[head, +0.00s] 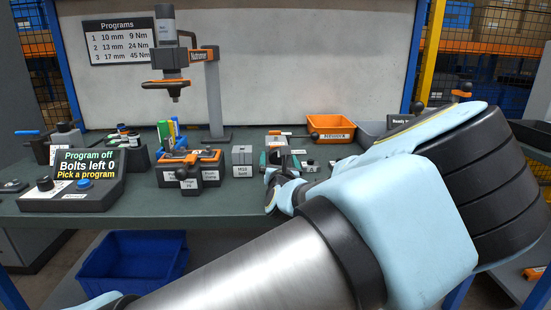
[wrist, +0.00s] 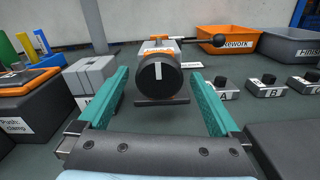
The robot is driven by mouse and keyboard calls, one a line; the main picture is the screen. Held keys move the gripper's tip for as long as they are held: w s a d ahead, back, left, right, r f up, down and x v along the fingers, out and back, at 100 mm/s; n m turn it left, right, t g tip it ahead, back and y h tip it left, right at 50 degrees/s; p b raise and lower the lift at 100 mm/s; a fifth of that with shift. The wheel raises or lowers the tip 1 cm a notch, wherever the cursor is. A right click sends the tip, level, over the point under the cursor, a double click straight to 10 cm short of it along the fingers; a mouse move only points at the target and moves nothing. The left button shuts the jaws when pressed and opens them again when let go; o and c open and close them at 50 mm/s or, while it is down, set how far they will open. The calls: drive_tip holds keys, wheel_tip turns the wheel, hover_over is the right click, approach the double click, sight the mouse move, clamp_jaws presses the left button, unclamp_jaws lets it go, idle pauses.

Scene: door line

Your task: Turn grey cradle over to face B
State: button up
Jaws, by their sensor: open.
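The grey cradle (wrist: 155,45) appears to be the grey and orange unit straight ahead in the wrist view. A black round knob (wrist: 158,75) with a white line faces me. Its face letter is not readable. In the head view the cradle (head: 276,144) stands mid-bench, partly behind my gripper. My gripper (wrist: 158,78) is open, its teal fingers either side of the knob with gaps. In the head view my gripper (head: 283,165) is partly hidden by my arm.
Small blocks labelled A (wrist: 226,88) and B (wrist: 267,87) stand right of the right finger. A grey bolt block (wrist: 92,78) stands close left. An orange rework bin (head: 331,127) is behind. A nutrunner (head: 174,84) hangs left, above the bench. The console (head: 84,170) reads "Program off".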

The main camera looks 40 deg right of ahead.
drive_tip(key=shift+w+d, duration=0.3)
drive_tip(key=shift+w, duration=0.15)
drive_tip(key=c, duration=1.4)
